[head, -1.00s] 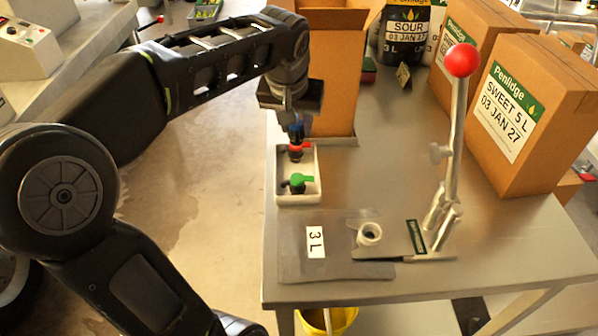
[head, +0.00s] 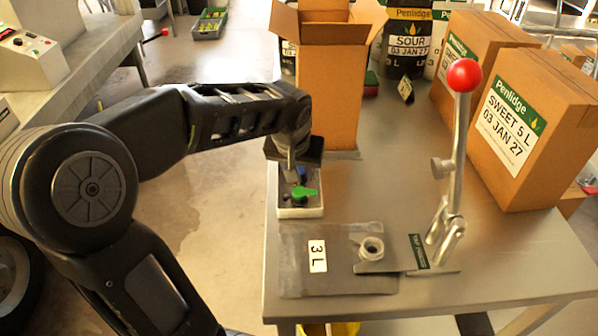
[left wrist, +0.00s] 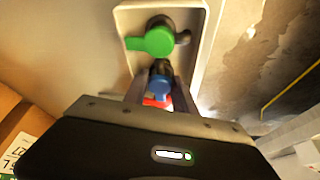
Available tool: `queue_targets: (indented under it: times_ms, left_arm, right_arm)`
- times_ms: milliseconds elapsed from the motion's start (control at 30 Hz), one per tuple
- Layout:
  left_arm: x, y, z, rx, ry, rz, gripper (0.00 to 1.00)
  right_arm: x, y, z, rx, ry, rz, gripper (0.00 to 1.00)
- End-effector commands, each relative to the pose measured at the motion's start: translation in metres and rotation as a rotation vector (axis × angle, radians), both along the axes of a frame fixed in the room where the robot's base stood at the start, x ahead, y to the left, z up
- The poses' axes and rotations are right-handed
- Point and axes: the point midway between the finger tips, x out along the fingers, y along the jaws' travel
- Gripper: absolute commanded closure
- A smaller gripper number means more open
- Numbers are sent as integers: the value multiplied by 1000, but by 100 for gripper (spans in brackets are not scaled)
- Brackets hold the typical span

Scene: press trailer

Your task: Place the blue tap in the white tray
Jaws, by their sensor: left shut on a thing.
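The white tray (head: 301,212) stands at the left edge of the steel table, and its rim also shows in the left wrist view (left wrist: 207,20). A green-handled tap (head: 304,194) lies in its near part and shows in the left wrist view (left wrist: 152,42). My left gripper (head: 294,178) is low at the tray, shut on the blue tap (left wrist: 160,82), which is between its fingers beside the green one. A red tap part (left wrist: 156,101) shows just behind the blue tap. Whether the blue tap touches the tray floor is hidden. My right gripper is not in view.
An open cardboard box (head: 333,90) stands just behind the tray. A grey pouch (head: 335,268) labelled 3 L lies in front. A lever press with a red knob (head: 463,75) stands to the right, with closed cartons (head: 530,140) beyond. The mid table is clear.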

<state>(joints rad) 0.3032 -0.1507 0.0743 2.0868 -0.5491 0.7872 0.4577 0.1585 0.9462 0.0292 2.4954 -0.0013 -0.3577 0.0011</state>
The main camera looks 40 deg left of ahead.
Motion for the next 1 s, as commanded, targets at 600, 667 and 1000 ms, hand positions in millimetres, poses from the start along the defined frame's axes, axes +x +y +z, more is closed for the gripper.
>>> queue_targets:
  times_ms: [600,667,1000]
  left_arm:
    - [0,0,-7,0,1,0,46]
    - [0,0,-7,0,0,0,46]
    - [-4,-2,7,1,-4,1,46]
  right_arm:
    - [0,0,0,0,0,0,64]
    - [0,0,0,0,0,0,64]
    - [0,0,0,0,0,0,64]
